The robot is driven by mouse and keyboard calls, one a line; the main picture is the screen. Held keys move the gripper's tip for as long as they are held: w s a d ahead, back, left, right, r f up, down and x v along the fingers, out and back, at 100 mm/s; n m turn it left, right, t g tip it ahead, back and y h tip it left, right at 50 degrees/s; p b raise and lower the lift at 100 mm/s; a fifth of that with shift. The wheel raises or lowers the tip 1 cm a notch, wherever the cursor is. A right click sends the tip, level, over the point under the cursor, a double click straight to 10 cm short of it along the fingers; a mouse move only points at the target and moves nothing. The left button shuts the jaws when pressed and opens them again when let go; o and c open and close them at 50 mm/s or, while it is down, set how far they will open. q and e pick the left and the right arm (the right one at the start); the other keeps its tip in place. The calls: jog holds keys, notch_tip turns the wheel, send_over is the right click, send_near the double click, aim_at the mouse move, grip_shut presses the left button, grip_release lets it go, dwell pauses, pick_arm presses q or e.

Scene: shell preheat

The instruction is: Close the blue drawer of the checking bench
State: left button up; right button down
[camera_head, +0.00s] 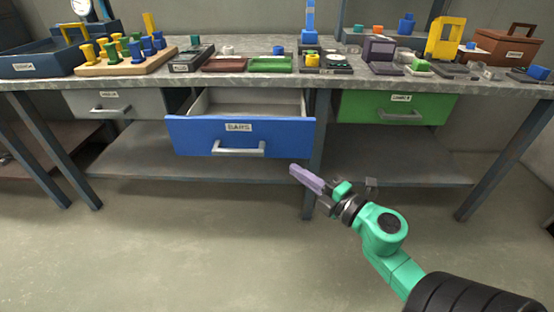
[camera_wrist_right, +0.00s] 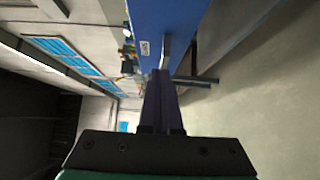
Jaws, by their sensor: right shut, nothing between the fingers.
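The blue drawer (camera_head: 240,136) of the checking bench (camera_head: 320,80) is pulled open, and its empty-looking inside shows behind the front. It has a white label and a grey bar handle (camera_head: 238,149). My right gripper (camera_head: 294,170) is shut and empty, just below and right of the drawer's front in the head view. In the right wrist view the shut fingers (camera_wrist_right: 160,85) point towards the blue drawer front (camera_wrist_right: 150,20) and its handle (camera_wrist_right: 165,52); I cannot tell whether they touch. My left gripper is out of view.
A grey drawer (camera_head: 115,104) on the left and a green drawer (camera_head: 396,108) on the right appear closed. Pegs on a board (camera_head: 125,65), trays and a brown toolbox (camera_head: 503,45) stand on the benchtop. A bench leg (camera_head: 317,150) is near my right gripper. The floor in front is clear.

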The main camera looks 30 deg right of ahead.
jog(key=p, duration=0.1)
send_near(265, 139)
jog(key=w+a, duration=0.3)
jog(key=a, duration=0.1)
jog(key=shift+w+d+b, duration=0.45)
jog(key=shift+w+d, duration=0.5)
jog(key=shift+d, duration=0.15)
jog(key=shift+w+d+r, duration=0.1)
jog(key=shift+w+d, duration=0.15)
jog(key=shift+w, duration=0.15)
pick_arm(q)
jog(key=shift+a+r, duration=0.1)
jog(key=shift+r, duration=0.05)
